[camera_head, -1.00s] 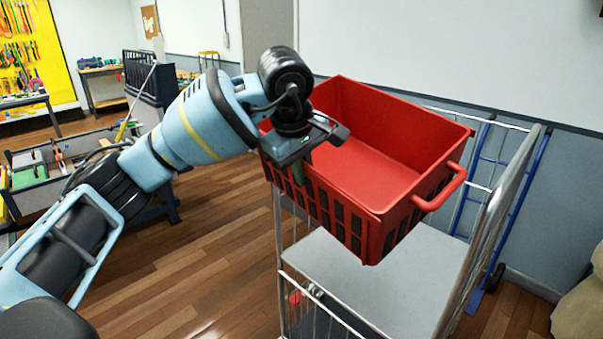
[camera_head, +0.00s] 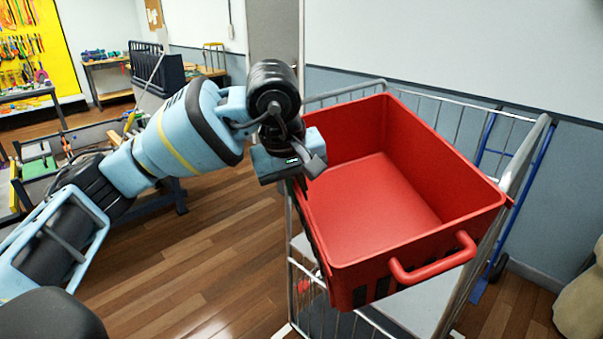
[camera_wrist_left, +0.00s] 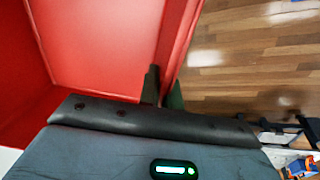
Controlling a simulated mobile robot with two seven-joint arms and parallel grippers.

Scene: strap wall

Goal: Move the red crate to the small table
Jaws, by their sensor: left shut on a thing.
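The red crate (camera_head: 375,190) is an empty open-topped basket with slotted sides and a red handle at its near end. It is above the metal cart, overlapping its near and right rails in the head view. My left gripper (camera_head: 300,178) is shut on the crate's left wall. In the left wrist view the two fingers (camera_wrist_left: 163,90) straddle the thin rim of the crate (camera_wrist_left: 95,45), with wood floor to the right. Whether the crate touches the cart is hidden. I cannot tell which table is the small table. My right gripper is not in view.
The wire-sided cart (camera_head: 545,130) has a grey deck below the crate. A blue hand truck (camera_head: 487,150) stands by the wall behind it. Workbenches with tools are at the far left. Wood floor (camera_head: 215,250) is clear left of the cart. A beige bulk (camera_head: 580,300) is at bottom right.

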